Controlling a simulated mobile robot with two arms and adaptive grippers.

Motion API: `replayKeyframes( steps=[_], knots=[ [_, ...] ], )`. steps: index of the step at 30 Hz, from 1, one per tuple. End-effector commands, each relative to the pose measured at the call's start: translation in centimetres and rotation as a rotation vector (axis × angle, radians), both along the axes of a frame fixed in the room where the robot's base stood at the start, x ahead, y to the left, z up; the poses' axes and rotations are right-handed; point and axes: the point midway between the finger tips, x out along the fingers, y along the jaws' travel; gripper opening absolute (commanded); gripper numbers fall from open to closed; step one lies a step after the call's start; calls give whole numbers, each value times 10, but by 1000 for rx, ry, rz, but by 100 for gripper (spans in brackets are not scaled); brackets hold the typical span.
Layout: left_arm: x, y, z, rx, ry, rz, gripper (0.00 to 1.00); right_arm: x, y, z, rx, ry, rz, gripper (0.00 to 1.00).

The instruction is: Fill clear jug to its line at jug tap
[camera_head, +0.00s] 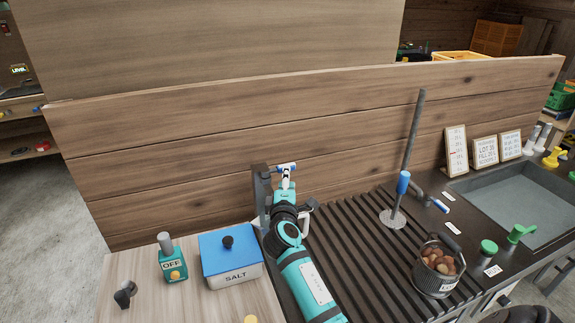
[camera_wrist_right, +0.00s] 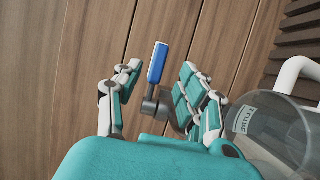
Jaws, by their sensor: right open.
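The jug tap (camera_head: 262,196) is a dark post at the left end of the slatted drain board, with a blue lever (camera_head: 286,168) on top. In the right wrist view the blue lever (camera_wrist_right: 157,62) stands between the fingers of my right gripper (camera_wrist_right: 160,84), which is open around it. In the head view my right gripper (camera_head: 288,184) is at the tap top. The clear jug (camera_wrist_right: 282,132) stands beside the gripper in the wrist view, with a pale label and a white handle; my arm mostly hides it in the head view. Its line and water level cannot be made out. My left gripper is out of view.
A plank wall (camera_head: 180,140) rises close behind.

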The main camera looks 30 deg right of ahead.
Motion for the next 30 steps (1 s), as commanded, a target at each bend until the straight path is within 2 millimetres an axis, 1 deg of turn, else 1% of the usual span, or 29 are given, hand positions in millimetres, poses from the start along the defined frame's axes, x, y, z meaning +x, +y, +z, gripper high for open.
replayKeyframes(
  steps=[1, 3, 6, 8, 12, 18, 22, 23, 30],
  knots=[
    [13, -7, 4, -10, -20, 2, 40, 10, -8, 3, -1, 0, -2, 40],
    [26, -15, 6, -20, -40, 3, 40, 21, -16, 2, -2, 0, -2, 40],
    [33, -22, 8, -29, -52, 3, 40, 34, -25, 1, -1, 1, -1, 40],
    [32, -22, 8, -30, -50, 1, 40, 40, -30, 1, -1, -1, -1, 40],
    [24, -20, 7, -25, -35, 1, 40, 49, -36, 0, 0, 0, -1, 40],
    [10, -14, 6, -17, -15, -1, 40, 52, -38, 0, 2, -1, 0, 40],
    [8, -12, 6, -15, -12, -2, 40, 51, -38, 0, 1, -1, 0, 40],
    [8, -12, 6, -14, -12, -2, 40, 51, -38, 0, 1, -1, 0, 39],
    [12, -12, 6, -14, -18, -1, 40, 51, -38, 0, 1, -1, 0, 8]
  ],
)
